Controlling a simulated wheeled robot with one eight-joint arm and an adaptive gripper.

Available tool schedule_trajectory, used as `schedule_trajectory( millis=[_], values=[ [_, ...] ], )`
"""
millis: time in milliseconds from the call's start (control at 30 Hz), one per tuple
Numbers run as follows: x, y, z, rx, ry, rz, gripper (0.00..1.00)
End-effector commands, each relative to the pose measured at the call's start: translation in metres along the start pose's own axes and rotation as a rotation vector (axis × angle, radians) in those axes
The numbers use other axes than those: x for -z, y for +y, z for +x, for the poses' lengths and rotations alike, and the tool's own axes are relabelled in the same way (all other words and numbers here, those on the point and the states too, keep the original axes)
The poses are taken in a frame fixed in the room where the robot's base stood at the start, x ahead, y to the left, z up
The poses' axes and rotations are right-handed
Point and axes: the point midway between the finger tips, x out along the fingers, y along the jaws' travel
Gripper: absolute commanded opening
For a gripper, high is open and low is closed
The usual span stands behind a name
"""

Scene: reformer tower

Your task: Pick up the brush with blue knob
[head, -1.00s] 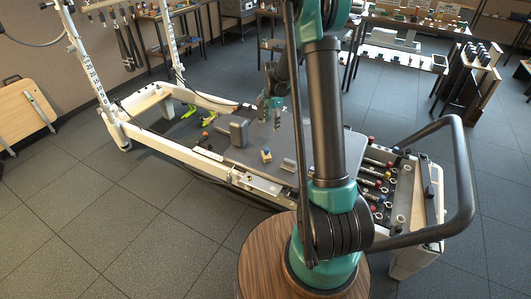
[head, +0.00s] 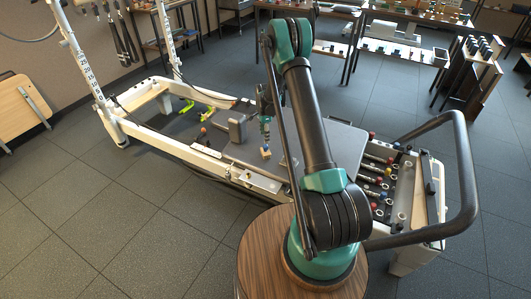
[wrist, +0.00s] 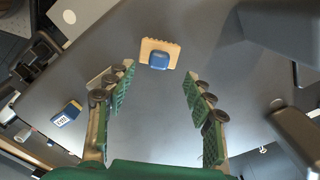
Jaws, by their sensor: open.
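The brush with blue knob (wrist: 159,54) lies on the dark grey carriage of the reformer, its blue knob facing up and its pale wooden body with a toothed-looking edge. It also shows in the head view (head: 266,153), just below my gripper. My gripper (wrist: 158,74) is open and empty, with green-padded fingers spread to either side and the brush just beyond the fingertips in the wrist view. In the head view my gripper (head: 264,136) hangs over the carriage; the gap between it and the brush is hard to judge.
A grey shoulder block (head: 236,126) stands on the carriage left of the brush. A small item with a blue label (wrist: 66,113) lies to the left in the wrist view. Coloured-knob springs (head: 378,180) sit at the right end. The carriage around the brush is mostly clear.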

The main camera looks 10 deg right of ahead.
Motion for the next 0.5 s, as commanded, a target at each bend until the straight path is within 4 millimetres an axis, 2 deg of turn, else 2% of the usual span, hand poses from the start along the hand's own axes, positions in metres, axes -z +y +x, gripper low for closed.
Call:
schedule_trajectory(
  millis=[100,367,500],
  values=[
    [0.000,0.000,0.019,0.000,0.000,0.000,0.53],
    [0.001,0.000,0.037,0.000,0.000,0.000,0.53],
    [0.005,0.000,0.055,0.000,0.000,0.000,0.53]
  ],
)
